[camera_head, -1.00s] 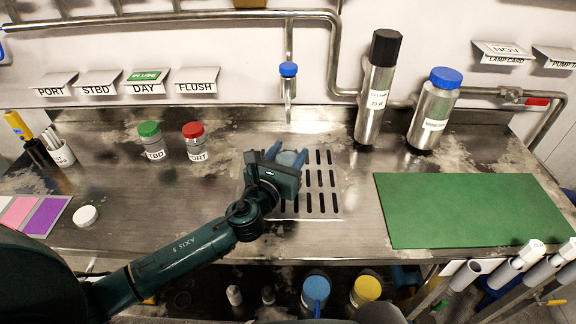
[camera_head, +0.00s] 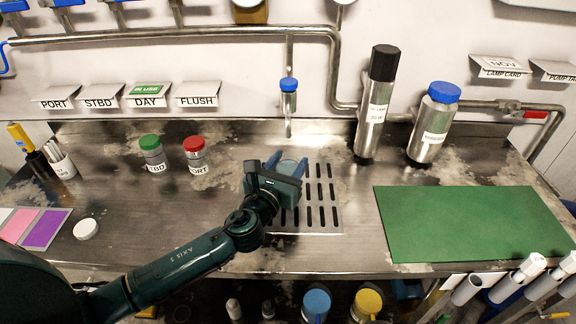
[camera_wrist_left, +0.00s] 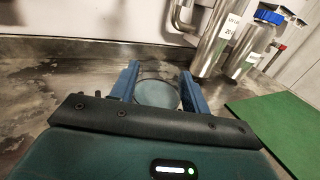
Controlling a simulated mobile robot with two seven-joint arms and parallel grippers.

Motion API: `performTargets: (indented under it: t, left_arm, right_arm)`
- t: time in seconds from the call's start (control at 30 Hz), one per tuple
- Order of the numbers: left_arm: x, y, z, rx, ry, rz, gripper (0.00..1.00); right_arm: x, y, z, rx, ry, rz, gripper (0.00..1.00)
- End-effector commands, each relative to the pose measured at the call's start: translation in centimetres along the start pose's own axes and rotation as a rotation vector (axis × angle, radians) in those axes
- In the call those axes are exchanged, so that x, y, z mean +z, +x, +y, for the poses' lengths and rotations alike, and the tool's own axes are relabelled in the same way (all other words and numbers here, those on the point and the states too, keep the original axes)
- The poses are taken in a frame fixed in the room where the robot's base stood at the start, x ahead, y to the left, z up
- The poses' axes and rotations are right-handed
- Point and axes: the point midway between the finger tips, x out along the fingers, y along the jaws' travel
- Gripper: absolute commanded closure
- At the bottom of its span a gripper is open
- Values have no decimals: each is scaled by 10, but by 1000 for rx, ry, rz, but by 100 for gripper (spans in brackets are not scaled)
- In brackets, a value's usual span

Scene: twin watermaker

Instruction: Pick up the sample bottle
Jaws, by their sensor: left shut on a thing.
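The sample bottle (camera_head: 287,167) is a clear, round vessel with a pale, greyish-blue top face, between the blue fingers of my left gripper (camera_head: 286,163). The gripper is shut on it, over the left part of the slotted drain grate (camera_head: 322,222). In the left wrist view, the bottle (camera_wrist_left: 157,94) shows between both fingers (camera_wrist_left: 160,86); its lower part is hidden by the gripper body. I cannot tell whether it is clear of the counter. My right gripper is not in view.
A blue-capped spout (camera_head: 288,100) hangs behind the grate. Green-capped (camera_head: 153,155) and red-capped (camera_head: 196,156) jars stand left. Two steel cylinders (camera_head: 372,125) (camera_head: 430,130) stand right, behind a green mat (camera_head: 470,222). A white lid (camera_head: 86,229) lies front left.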

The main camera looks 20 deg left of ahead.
Motion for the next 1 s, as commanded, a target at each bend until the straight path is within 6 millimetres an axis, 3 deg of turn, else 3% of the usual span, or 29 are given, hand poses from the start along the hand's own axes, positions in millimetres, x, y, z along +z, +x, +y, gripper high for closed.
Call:
performTargets:
  t: [0.3,1.0]
  left_arm:
    - [24,-1,0,-1,1,-2,84]
    - [20,-83,0,0,0,0,84]
  right_arm:
    - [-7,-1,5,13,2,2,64]
    - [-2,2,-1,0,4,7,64]
